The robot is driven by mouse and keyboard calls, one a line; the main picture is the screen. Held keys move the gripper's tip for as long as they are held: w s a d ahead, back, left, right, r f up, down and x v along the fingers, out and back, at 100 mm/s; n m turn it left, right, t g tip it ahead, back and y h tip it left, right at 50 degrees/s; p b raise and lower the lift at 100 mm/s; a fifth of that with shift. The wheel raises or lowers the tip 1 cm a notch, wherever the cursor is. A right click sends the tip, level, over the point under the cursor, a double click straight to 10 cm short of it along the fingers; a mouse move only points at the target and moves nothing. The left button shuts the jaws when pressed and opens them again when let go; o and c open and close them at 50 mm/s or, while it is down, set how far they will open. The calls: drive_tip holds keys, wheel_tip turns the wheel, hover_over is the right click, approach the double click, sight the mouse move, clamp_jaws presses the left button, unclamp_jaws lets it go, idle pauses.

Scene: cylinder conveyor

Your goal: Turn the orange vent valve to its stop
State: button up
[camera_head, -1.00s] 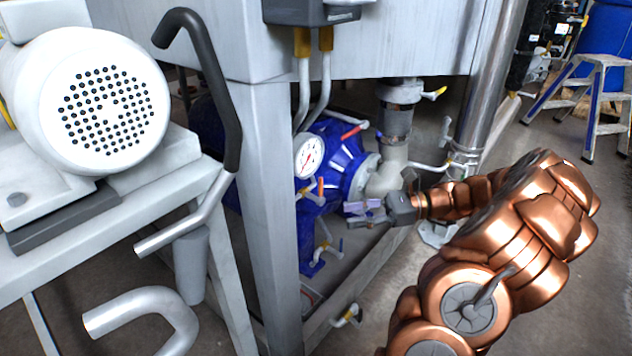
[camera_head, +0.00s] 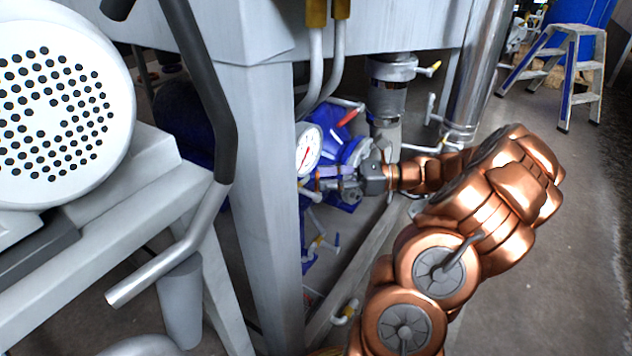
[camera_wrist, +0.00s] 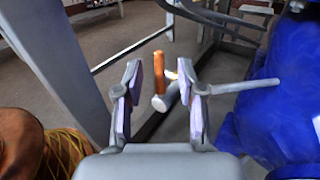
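The orange vent valve handle (camera_wrist: 159,70) shows in the wrist view as a short upright bar above a pale round stub (camera_wrist: 165,98). It appears in the gap between my fingers, apart from both pads; I cannot tell its depth exactly. My gripper (camera_wrist: 158,88) is open, with a purple-lined finger on each side. In the head view my gripper (camera_head: 332,181) is beside the blue vessel (camera_head: 342,150), just right of the frame leg and below the gauge. I cannot make out the orange handle there; the gripper and leg crowd that spot.
A white dial gauge (camera_head: 308,149) sits above my gripper. A red-handled valve (camera_head: 347,117) and small pipes with coloured handles (camera_head: 322,242) are close by. A thick grey frame leg (camera_head: 265,200) stands left. A step stool (camera_head: 570,75) is far right on open floor.

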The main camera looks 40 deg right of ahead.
drive_tip(key=shift+b+x, duration=0.4)
drive_tip(key=shift+x, duration=0.9)
clamp_jaws()
